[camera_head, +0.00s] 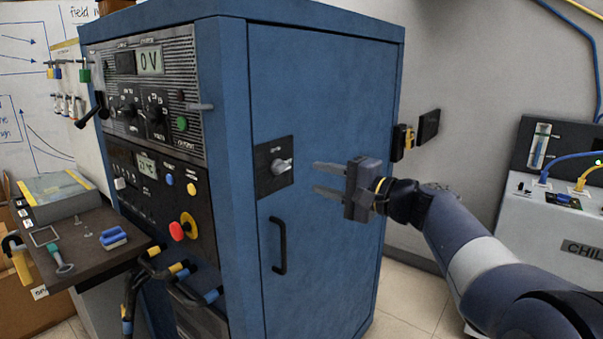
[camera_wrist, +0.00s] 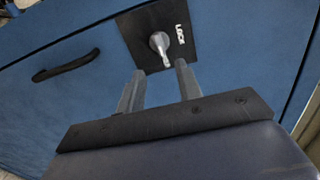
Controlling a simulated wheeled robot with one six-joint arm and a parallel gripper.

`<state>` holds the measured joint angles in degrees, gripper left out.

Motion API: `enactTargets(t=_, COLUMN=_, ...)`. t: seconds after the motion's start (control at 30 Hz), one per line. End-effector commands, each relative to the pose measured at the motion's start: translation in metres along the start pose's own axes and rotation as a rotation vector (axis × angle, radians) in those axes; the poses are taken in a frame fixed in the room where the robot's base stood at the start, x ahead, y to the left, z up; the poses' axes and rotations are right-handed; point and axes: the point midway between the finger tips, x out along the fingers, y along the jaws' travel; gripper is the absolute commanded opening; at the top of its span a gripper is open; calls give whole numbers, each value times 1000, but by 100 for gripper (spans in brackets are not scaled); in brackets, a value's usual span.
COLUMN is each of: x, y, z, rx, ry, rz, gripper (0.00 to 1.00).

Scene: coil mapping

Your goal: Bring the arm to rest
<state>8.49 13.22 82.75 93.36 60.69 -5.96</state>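My gripper (camera_head: 328,180) is in front of the side door of a blue cabinet (camera_head: 325,100), its two grey fingers apart and nothing between them. The fingers point left toward a grey lock knob (camera_head: 282,166) on a black plate. In the wrist view the gripper (camera_wrist: 160,82) is open, with the knob (camera_wrist: 160,47) beyond the fingertips, apart from them as far as I can tell. The plate reads "LOCK" there. My arm reaches in from the lower right.
A black door handle (camera_head: 278,245) sits below the lock. Black brackets (camera_head: 415,137) stick out behind the cabinet. A chiller unit (camera_head: 555,210) with cables stands at the right. A side shelf (camera_head: 85,245) with small tools is at the left. Open floor shows between cabinet and chiller.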

Motion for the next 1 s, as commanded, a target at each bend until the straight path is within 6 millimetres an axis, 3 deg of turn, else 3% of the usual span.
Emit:
enactTargets(t=0.13, x=-27, y=0, z=0, rx=-1, ry=4, rz=-1, gripper=34)
enactTargets(t=0.7, x=86, y=0, z=2, rx=1, ry=-5, rz=0, gripper=34)
enactTargets(t=1.0, x=84, y=-1, z=0, rx=-264, ry=0, rz=-1, gripper=34)
